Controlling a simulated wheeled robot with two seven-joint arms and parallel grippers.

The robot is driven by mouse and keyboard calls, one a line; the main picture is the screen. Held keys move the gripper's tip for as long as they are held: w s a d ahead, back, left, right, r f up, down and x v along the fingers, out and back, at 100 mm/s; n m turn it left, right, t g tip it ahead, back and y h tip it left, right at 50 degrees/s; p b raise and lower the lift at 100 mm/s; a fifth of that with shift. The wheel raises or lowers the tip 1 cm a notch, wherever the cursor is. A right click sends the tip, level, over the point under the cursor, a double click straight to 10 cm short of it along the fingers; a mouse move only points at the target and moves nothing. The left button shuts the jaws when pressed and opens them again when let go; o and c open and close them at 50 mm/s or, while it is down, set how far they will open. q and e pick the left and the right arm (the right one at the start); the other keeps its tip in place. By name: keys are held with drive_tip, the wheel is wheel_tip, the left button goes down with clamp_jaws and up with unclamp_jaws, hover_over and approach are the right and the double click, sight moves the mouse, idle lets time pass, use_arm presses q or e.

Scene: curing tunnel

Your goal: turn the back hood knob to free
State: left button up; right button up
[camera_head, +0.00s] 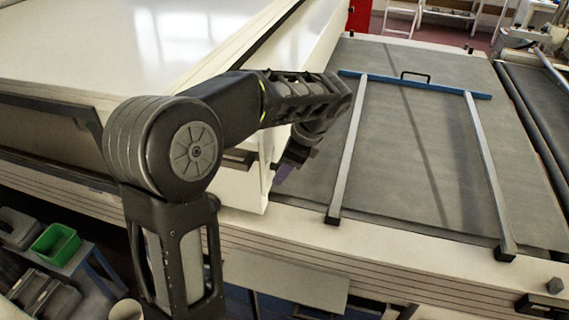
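The large white hood (110,45) fills the upper left, with a white end panel and a dark handle-like part (238,159) on its near side. My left arm rises from the bottom left and bends over the hood's near corner. My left gripper (284,172) points down beside the hood's right side, mostly hidden behind my wrist and the hood. I cannot see whether its fingers are open or touch anything. I cannot make out the back hood knob. My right gripper is not in view.
A grey belt (400,150) lies right of the hood, with two metal rails and a blue crossbar (415,84) over it. A small grey block (555,285) sits at the near right edge. A green bin (56,244) stands at the lower left.

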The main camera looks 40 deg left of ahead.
use_arm(q)
drive_tip(key=shift+c, duration=0.4)
clamp_jaws()
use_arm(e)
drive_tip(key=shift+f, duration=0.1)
